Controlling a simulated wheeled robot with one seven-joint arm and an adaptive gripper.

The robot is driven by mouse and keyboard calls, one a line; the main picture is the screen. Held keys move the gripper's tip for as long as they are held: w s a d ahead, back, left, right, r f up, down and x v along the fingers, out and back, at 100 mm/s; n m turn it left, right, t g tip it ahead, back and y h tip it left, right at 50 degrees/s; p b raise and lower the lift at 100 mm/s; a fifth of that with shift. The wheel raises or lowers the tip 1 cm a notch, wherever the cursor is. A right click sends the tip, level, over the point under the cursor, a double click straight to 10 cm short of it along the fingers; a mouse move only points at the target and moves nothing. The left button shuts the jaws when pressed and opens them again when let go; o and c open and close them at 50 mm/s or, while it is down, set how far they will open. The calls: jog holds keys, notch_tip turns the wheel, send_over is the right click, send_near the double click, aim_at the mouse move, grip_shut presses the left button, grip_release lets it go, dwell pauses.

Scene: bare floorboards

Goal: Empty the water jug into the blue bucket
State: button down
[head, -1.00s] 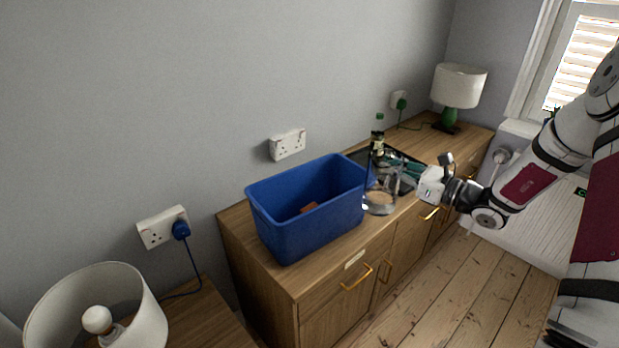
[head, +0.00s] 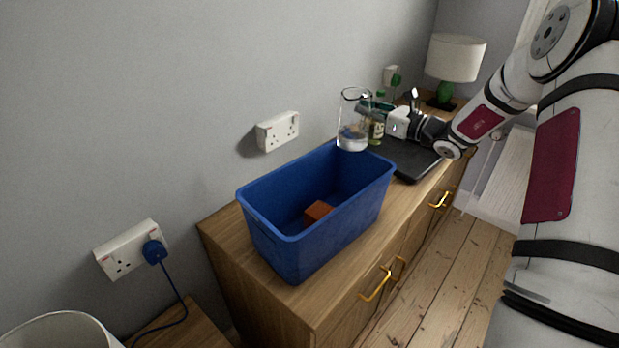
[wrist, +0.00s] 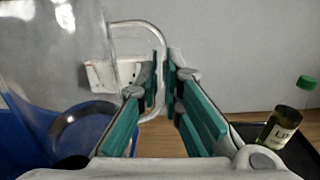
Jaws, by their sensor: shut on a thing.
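The clear glass jug (head: 354,112) is upright and raised, at the far right end of the blue bucket (head: 318,253). Its base overlaps the bucket's far rim in the head view; I cannot tell whether it is over the opening. The water level is hard to make out through the glass. My gripper (head: 377,108) is to the right of the jug, shut on its handle. In the wrist view the jug (wrist: 60,55) fills the left side, with its handle between my gripper's teal fingers (wrist: 162,100). The bucket (wrist: 20,140) shows behind and below the jug.
An orange block (head: 318,211) lies in the bucket. A lamp (head: 456,58) stands at the far end. The wall is close behind the bucket.

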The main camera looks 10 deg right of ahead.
jog(key=shift+w+a+f, duration=0.2)
jog(key=shift+w, duration=0.25)
jog(key=shift+r, duration=0.1)
